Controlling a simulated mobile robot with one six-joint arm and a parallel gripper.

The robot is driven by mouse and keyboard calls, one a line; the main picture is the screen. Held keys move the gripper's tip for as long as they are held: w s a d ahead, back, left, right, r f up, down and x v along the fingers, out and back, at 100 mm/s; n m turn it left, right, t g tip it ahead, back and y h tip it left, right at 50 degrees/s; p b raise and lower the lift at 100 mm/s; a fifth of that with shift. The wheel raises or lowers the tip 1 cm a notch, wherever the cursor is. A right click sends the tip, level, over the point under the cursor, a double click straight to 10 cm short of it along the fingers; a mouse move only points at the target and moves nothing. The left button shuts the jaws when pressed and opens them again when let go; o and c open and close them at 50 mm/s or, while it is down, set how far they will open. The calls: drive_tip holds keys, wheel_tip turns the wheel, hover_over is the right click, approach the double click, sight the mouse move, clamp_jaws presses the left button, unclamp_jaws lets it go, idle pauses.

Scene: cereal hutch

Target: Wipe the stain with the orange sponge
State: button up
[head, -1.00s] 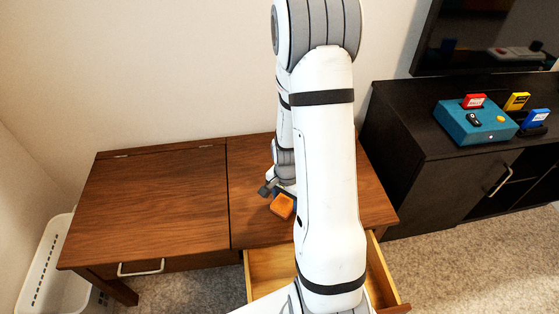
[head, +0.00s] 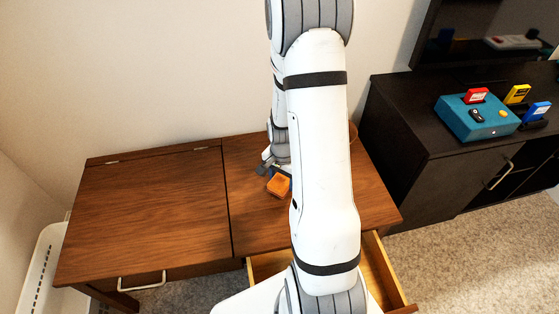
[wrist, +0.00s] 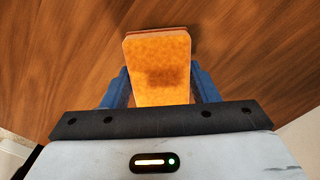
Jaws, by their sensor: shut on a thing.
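The orange sponge (head: 279,186) is at my gripper over the right part of the wooden desk (head: 150,215). In the wrist view the sponge (wrist: 158,62) sits between the two blue fingers of my gripper (wrist: 158,92), which is shut on it. A darker brownish patch shows on the sponge's face. I cannot tell whether the sponge touches the desk top. No stain can be made out on the visible desk top; my arm hides part of it.
A drawer (head: 374,270) stands open at the desk's front right. A dark cabinet (head: 420,130) at the right bears a teal box (head: 470,125) with coloured cartridges. A white basket (head: 42,270) stands at the left. The desk's left half is clear.

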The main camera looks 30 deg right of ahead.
drive_tip(key=shift+s+r, duration=0.1)
drive_tip(key=shift+r, duration=0.7)
drive_tip(key=shift+r+p, duration=2.15)
drive_tip(key=shift+r, duration=0.25)
